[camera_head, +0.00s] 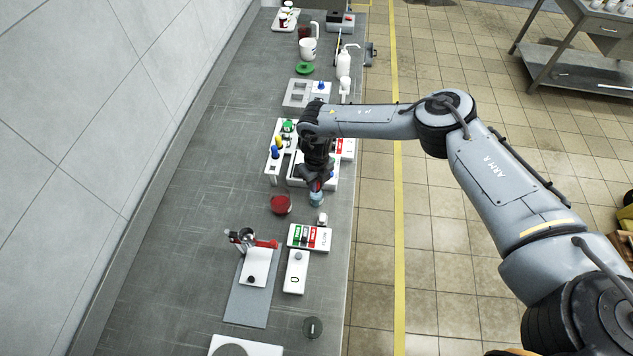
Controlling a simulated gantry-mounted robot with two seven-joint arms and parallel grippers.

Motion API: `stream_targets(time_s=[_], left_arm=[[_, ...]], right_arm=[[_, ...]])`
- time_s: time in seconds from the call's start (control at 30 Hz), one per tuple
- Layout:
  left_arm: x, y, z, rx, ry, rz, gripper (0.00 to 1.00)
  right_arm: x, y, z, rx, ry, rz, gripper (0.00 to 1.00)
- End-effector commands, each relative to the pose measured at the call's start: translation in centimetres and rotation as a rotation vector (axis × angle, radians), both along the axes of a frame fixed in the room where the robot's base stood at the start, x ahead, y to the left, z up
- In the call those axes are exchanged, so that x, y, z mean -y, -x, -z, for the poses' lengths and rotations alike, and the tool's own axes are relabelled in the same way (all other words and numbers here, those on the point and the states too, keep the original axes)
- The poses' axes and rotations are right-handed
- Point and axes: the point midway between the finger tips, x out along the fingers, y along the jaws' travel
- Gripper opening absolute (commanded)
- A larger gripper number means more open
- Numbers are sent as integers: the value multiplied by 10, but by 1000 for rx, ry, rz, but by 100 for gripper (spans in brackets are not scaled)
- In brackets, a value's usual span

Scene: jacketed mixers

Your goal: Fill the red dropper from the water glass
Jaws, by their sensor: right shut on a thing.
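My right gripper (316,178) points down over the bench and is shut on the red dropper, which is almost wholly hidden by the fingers. The water glass (316,199), small and pale blue, stands right below the fingertips near the bench's front edge. From this angle I cannot tell whether the dropper's tip is in the water. My left gripper is not in view.
A white rack (271,178) holds droppers with green, yellow and blue tops, left of my gripper. A dish of red liquid (281,205) stands left of the glass. The bench's left side is clear.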

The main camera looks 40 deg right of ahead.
Motion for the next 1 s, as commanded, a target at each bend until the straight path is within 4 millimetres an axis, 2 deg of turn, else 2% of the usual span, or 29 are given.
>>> stream_targets(time_s=[0.27, 1.0], left_arm=[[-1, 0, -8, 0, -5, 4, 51], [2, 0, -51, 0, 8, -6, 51]], right_arm=[[0, 0, -9, 0, -1, 0, 0], [0, 0, -60, 0, 0, 0, 0]])
